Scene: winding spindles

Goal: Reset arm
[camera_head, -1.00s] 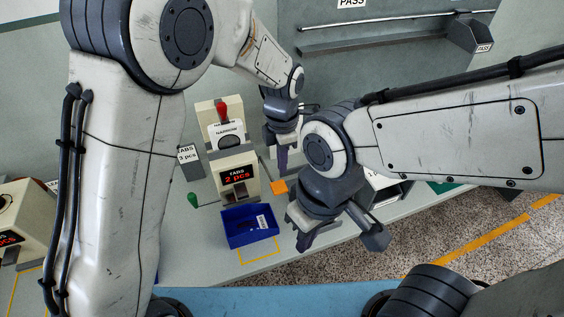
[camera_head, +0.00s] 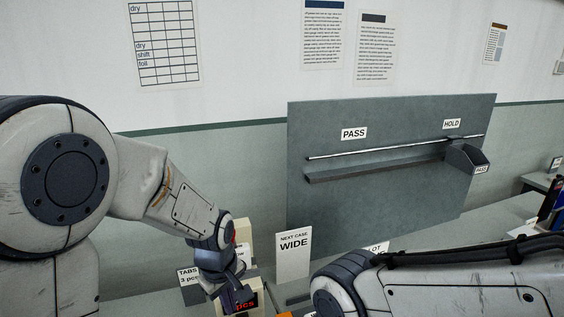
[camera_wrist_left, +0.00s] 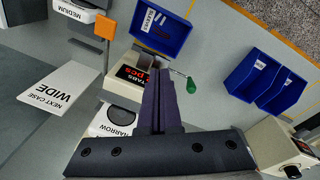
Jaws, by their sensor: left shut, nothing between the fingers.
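My left gripper (camera_head: 238,303) hangs in front of the cream tab machine (camera_head: 243,238) in the head view and partly hides its red-lettered display. In the left wrist view the dark fingers of my left gripper (camera_wrist_left: 163,100) are pressed together with nothing between them. They lie over the tab machine (camera_wrist_left: 122,88), near its display and green-knobbed lever (camera_wrist_left: 190,85). My right arm (camera_head: 440,285) enters from the right in the head view; its gripper is out of view.
A sign reading WIDE (camera_head: 293,255) stands right of the left gripper. A grey panel (camera_head: 390,215) with a rail and tray rises behind it. The left wrist view shows a blue bin (camera_wrist_left: 160,28), two more blue bins (camera_wrist_left: 252,75) and an orange square (camera_wrist_left: 105,27).

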